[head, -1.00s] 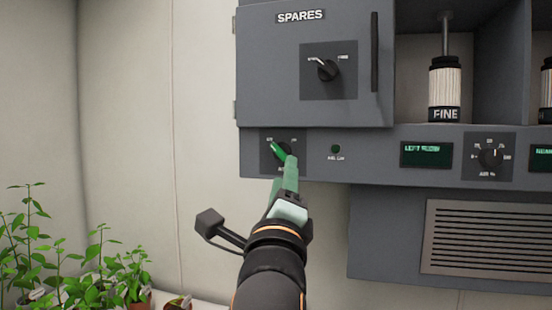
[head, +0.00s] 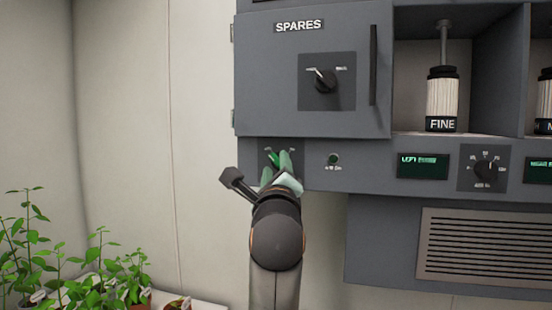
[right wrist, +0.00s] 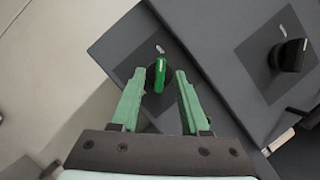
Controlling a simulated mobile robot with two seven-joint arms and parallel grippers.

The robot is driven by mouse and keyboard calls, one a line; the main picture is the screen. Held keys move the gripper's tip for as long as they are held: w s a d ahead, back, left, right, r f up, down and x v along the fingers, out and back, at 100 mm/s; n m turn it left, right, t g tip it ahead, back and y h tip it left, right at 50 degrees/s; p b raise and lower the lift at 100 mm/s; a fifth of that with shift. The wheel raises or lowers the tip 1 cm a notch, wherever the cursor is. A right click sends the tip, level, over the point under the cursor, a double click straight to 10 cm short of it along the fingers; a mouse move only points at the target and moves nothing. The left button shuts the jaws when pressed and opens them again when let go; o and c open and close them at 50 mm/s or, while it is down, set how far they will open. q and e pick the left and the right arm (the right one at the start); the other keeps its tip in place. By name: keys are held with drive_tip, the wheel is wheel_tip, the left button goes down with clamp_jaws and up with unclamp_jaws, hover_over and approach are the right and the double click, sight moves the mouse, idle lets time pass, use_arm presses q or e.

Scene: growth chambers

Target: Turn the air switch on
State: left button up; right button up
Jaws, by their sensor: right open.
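The air switch is a knob with a green handle on a round black base (right wrist: 159,75), set in a dark square plate under the SPARES door. In the head view its green handle (head: 272,158) is partly hidden by my right gripper (head: 279,161). The right gripper has green fingers and is open. In the right wrist view one finger of the right gripper (right wrist: 159,85) lies on each side of the handle, with visible gaps. I cannot tell how deep the fingertips reach or whether they touch the panel. My left gripper is not in view.
The grey SPARES door (head: 270,75) with a black knob (head: 325,80) is just above. A small indicator lamp (head: 333,159), a display (head: 422,166) and another dial (head: 487,168) lie to the right. Potted plants (head: 100,275) stand at lower left.

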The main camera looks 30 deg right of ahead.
drive_tip(key=shift+w+d+r, duration=0.15)
drive_tip(key=shift+w+d, duration=0.2)
drive_tip(key=shift+w, duration=0.1)
clamp_jaws()
idle(0.4)
